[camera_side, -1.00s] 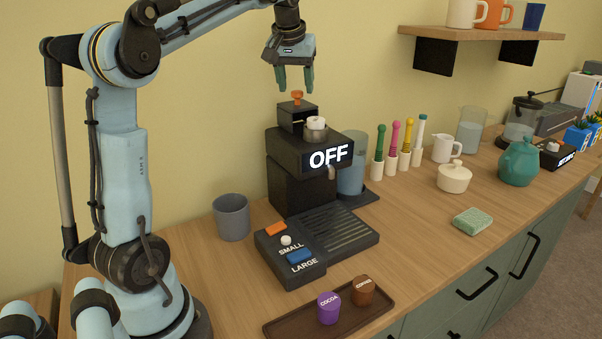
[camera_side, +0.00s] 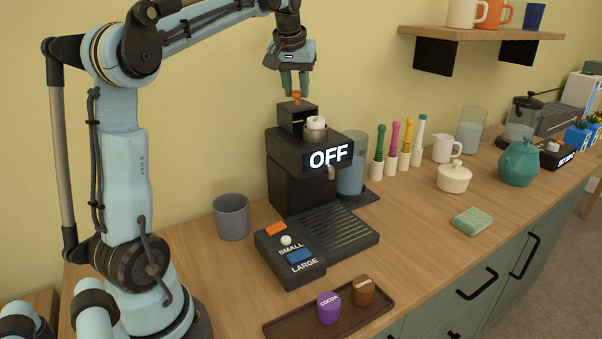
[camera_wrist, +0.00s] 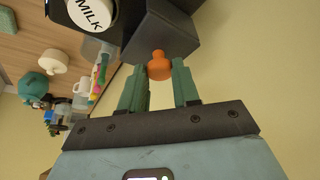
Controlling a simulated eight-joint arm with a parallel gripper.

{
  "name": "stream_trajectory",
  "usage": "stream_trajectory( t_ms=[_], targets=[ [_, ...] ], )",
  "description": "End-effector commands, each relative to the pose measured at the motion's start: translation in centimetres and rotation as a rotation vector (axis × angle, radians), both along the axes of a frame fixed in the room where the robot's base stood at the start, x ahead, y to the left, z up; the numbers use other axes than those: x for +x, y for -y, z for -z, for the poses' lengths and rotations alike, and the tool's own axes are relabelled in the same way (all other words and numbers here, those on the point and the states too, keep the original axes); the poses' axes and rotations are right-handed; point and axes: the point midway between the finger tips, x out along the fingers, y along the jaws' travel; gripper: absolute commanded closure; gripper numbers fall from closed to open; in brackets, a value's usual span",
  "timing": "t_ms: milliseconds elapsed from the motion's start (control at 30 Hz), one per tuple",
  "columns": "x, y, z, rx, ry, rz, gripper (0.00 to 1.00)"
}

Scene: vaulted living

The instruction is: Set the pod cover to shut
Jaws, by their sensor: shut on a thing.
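The black coffee machine (camera_side: 285,178) stands by the wall, with a display reading OFF. Its pod cover (camera_side: 297,116) is a raised black flap on top, standing up behind a white MILK pod (camera_side: 316,123) that sits in the holder. In the wrist view the cover (camera_wrist: 160,38) and the white pod (camera_wrist: 92,12) are at the top. An orange knob (camera_wrist: 159,66) sits on the cover's upper edge. My gripper (camera_side: 295,94) is right above the cover, its green fingers on both sides of the knob and shut on it.
The control block (camera_side: 290,258) and drip tray (camera_side: 335,230) lie in front of the machine. A grey cup (camera_side: 231,217) is to the left. A wooden tray (camera_side: 290,325) holds purple and brown pods. Handled tools (camera_side: 392,160) stand to the right.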

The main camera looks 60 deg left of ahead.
Motion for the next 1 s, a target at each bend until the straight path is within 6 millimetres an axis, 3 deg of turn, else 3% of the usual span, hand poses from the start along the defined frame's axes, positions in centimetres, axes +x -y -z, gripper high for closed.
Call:
stream_trajectory(
  t_ms=[167, 500, 900, 933, 1000],
  targets=[
    [0.0, 1.0, -0.1, 0.0, -0.002, 0.003, 1.0],
    [0.1, 7.7, -0.1, 0.001, -0.001, 0.005, 1.0],
    [0.1, 8.7, -0.1, -0.006, 0.0, 0.004, 1.0],
    [0.1, 8.7, -0.1, -0.007, 0.0, 0.004, 0.65],
    [0.1, 8.7, -0.1, -0.006, 0.0, 0.004, 0.54]
  ],
)
